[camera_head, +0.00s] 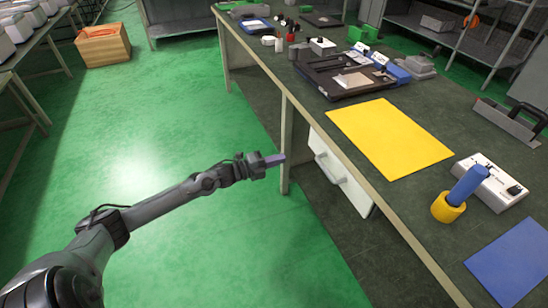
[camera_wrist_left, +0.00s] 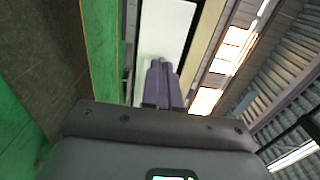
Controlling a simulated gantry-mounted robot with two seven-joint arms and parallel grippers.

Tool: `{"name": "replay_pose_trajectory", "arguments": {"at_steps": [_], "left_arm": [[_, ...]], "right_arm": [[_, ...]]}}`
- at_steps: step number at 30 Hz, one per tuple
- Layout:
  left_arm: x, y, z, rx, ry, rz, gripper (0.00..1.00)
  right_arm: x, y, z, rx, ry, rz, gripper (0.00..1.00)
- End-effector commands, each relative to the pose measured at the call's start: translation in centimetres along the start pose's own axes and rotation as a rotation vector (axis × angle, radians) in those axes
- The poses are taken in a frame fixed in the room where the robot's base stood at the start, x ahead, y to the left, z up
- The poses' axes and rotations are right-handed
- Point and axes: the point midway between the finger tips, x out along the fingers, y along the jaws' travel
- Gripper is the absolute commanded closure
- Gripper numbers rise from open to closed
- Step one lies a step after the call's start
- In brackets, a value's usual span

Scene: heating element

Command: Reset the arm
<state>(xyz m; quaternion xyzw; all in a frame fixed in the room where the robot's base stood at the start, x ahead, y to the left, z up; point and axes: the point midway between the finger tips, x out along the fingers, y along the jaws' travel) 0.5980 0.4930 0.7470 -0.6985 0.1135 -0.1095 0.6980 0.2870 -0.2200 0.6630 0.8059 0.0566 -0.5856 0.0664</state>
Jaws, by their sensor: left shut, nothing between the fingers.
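My left arm reaches in from the lower left of the head view, out over the green floor. Its gripper (camera_head: 275,160) is shut and empty, in the air to the left of the workbench (camera_head: 436,225), near the bench leg. In the left wrist view the two purple fingers (camera_wrist_left: 163,82) lie together with nothing between them. A white drawer front (camera_wrist_left: 166,30) under the bench shows beyond them. My right gripper is in neither view.
On the bench lie a yellow sheet (camera_head: 388,138), a blue sheet (camera_head: 514,262), a blue-handled tool in a yellow holder (camera_head: 449,207), a white control box (camera_head: 490,182) and a black fixture (camera_head: 345,75). A wooden crate (camera_head: 103,46) stands on the floor, which is otherwise open around my arm.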

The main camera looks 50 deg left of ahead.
Motion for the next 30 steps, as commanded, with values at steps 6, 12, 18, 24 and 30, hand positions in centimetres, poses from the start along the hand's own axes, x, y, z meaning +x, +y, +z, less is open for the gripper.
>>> {"name": "replay_pose_trajectory", "arguments": {"at_steps": [6, 12, 18, 24, 30], "left_arm": [[-1.1, -0.1, 0.0, 0.001, 0.001, 0.002, 1.0], [-2.8, 2.2, -2.1, -0.062, -0.001, 0.047, 1.0], [-4.5, 4.1, -11.7, -0.247, 0.039, 0.051, 1.0], [-5.8, 1.8, -24.1, -0.565, -0.075, 0.154, 1.0], [-8.1, -2.1, -31.0, -0.899, -0.306, 0.343, 1.0]], "right_arm": [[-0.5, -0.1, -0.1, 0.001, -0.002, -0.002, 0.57], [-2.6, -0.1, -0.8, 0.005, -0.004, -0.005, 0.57], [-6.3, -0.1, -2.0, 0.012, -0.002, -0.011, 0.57], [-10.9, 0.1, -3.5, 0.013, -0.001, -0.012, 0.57], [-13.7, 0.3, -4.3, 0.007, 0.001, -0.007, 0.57]]}}
